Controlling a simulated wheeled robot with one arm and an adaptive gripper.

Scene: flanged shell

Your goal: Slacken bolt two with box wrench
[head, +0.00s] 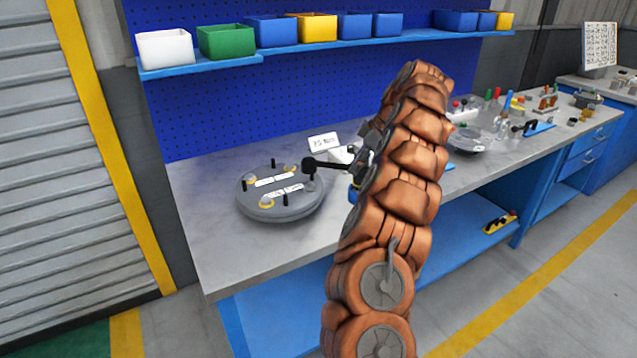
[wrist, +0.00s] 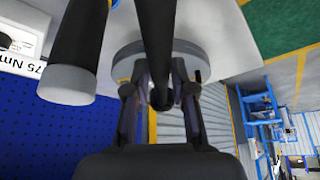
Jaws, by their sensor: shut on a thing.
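The round grey flanged shell (head: 285,213) lies on the bench, with several upright black studs, yellow rings and white labels too small to read. A black wrench-like tool (head: 330,165) runs from my gripper (head: 358,172) to the shell's right side. Its round black end (head: 308,163) is above a grey fitting (head: 310,184); I cannot tell whether they touch. In the wrist view my gripper (wrist: 161,95) is shut on the black bar (wrist: 155,40), with the grey shell (wrist: 190,62) behind. I cannot tell which bolt is number two.
A sign reading 75 Nm (head: 324,142) stands behind the shell. A dark cylinder with a grey end (wrist: 68,84) is close beside my gripper in the wrist view. Bins line the shelf (head: 300,48) above. The bench (head: 225,262) is clear at front left; small parts crowd its right.

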